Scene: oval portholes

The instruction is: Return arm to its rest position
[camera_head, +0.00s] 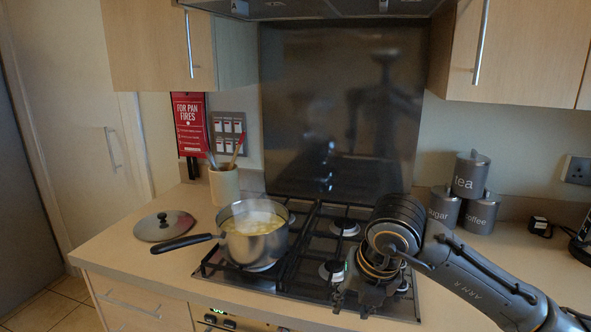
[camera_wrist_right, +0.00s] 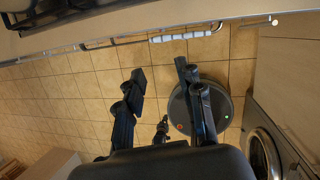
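My right arm (camera_head: 470,275) reaches in from the lower right of the head view and ends over the front right of the gas hob (camera_head: 315,235). My right gripper (camera_head: 352,300) points down at the hob's front edge. In the right wrist view the two fingers of this gripper (camera_wrist_right: 160,76) stand apart with nothing between them. Below them are the tiled floor and the counter's front edge. My left arm and left gripper are in neither view.
A saucepan (camera_head: 254,235) with yellowish contents stands on the left burners, its handle pointing left. Its lid (camera_head: 164,226) lies on the counter. A utensil pot (camera_head: 224,184) stands behind. Tea, sugar and coffee canisters (camera_head: 469,175) stand behind my arm. A round-doored appliance (camera_wrist_right: 262,155) is at lower right.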

